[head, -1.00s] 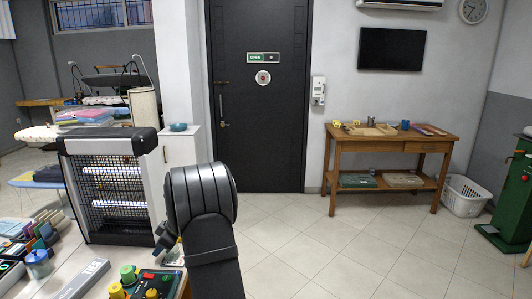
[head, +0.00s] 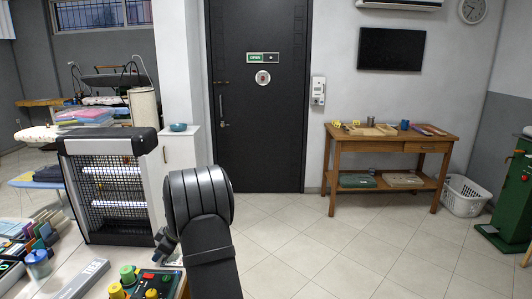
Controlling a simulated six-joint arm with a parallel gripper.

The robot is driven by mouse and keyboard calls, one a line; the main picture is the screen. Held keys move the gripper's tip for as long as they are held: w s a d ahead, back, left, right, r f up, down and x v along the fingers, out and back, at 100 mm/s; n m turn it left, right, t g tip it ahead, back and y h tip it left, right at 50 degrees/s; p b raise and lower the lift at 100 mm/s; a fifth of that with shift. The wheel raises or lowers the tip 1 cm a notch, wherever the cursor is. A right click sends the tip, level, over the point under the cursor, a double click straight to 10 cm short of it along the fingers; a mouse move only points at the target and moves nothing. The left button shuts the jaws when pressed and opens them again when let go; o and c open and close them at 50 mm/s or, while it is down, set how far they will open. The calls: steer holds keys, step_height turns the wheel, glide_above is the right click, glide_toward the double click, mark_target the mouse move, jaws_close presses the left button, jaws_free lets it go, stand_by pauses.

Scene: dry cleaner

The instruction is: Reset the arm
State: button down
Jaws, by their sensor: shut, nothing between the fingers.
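My arm (head: 207,240) rises from the bottom edge in the head view, its thick dark joint in front of the floor and counter. My gripper (head: 161,247) shows only in part, as a small dark shape at the left of that joint. It is shut and empty, above the far right of the counter near the control box (head: 153,283) with coloured buttons. The rest of it is hidden behind the arm.
The counter at lower left holds a black-and-silver caged lamp unit (head: 108,185), a blue-lidded cup (head: 38,264), a grey bar (head: 82,279) and several small coloured items. A wooden table (head: 388,147) and a white basket (head: 464,195) stand far off. The floor between is clear.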

steer(key=d+f+v, duration=0.1)
steer(key=v, duration=0.6)
steer(key=x, duration=0.3)
steer(key=a+r+x, duration=0.1)
steer(key=x, duration=0.6)
steer(key=shift+a, duration=0.45)
steer(key=shift+w+r, duration=0.1)
steer(key=shift+r, duration=0.25)
steer(key=shift+d+r+h, duration=1.25)
steer(key=shift+r+h, duration=0.95)
steer(key=shift+r, duration=3.25)
steer(key=x, duration=0.7)
steer(key=shift+f, duration=0.35)
